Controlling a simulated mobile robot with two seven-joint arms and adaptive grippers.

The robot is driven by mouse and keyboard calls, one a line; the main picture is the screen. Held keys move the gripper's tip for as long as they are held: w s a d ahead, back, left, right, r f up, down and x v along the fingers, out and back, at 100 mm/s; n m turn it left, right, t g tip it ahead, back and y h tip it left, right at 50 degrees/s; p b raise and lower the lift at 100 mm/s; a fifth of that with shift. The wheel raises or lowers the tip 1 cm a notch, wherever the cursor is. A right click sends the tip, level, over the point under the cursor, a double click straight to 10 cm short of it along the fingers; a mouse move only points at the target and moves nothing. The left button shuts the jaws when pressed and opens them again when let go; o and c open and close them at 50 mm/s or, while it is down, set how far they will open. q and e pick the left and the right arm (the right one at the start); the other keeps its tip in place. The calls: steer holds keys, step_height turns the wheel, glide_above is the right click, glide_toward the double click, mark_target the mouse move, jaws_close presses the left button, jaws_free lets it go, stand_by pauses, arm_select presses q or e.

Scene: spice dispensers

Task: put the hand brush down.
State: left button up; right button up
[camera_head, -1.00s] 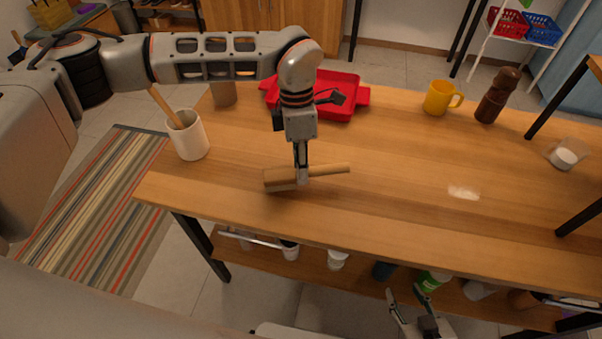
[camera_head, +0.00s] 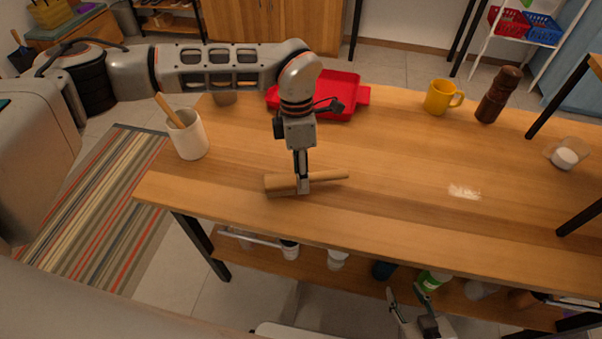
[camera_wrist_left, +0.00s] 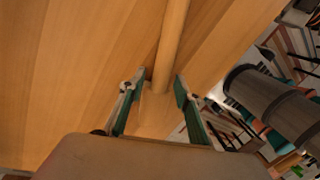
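The wooden hand brush (camera_head: 280,184) lies on the table (camera_head: 400,200) near its front edge, with its block to the left and its handle to the right. Its handle also shows in the left wrist view (camera_wrist_left: 169,45). My left gripper (camera_head: 303,187) is down at the brush, pointing downward. In the left wrist view its two fingers (camera_wrist_left: 162,82) stand apart on either side of the brush, with small gaps visible, so it looks open. The brush's bristles are hidden. My right gripper (camera_head: 410,295) is low in front of the table, fingers apart and empty.
A white crock (camera_head: 188,138) with a wooden utensil stands at the left end. A red tray (camera_head: 345,102) lies behind my left arm. A yellow mug (camera_head: 439,97) and brown mill (camera_head: 497,97) stand at the back right. A white powdery patch (camera_head: 464,192) lies right of centre.

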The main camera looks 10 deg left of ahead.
arm_select(q)
step_height(320, 180, up, 12)
steer(key=w+a, duration=0.1)
steer(key=w, duration=0.1)
stand_by(0.7)
